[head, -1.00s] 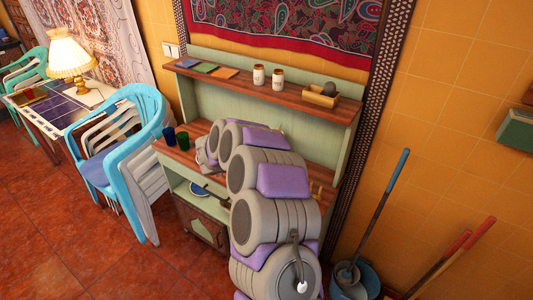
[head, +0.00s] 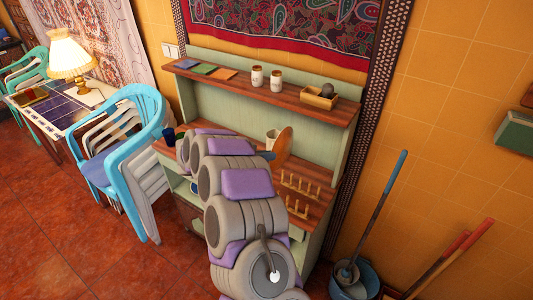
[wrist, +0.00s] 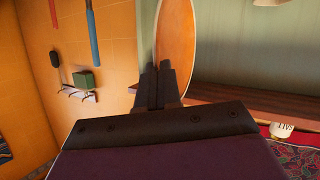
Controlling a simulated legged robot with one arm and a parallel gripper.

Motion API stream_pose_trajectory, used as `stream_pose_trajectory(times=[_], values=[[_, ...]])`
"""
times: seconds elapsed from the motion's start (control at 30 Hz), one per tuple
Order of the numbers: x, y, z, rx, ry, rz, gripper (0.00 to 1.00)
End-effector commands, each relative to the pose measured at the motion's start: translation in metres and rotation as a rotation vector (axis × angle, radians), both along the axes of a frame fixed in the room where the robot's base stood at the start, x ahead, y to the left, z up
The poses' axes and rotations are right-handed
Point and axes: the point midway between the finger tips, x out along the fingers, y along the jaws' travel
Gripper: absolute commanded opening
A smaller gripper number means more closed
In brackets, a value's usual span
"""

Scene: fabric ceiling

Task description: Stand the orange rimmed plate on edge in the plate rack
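The orange plate (head: 283,147) is held up on edge above the hutch counter, seen nearly side-on in the head view. It also shows in the wrist view (wrist: 175,38), rising past my fingertips. My gripper (wrist: 160,82) has its fingers close together on the plate's edge. In the head view my arm hides most of the gripper. The plate rack (head: 300,184), with rows of upright wooden pegs, stands on the counter to the right of and nearer than the plate. The plate is apart from it, and its slots look empty.
A pale mug (head: 271,138) stands behind the plate. Dark cups (head: 168,136) are at the counter's left end. The upper shelf (head: 250,92) overhangs the back, bearing coasters, two jars (head: 257,77) and a wooden box (head: 319,97). The counter (head: 322,172) is bare around the rack.

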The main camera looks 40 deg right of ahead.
Motion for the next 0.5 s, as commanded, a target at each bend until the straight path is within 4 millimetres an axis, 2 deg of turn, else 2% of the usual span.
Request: stream_pose_trajectory(times=[0.5], values=[[0.001, 0.002, -0.043, -0.002, -0.002, 0.003, 0.00]])
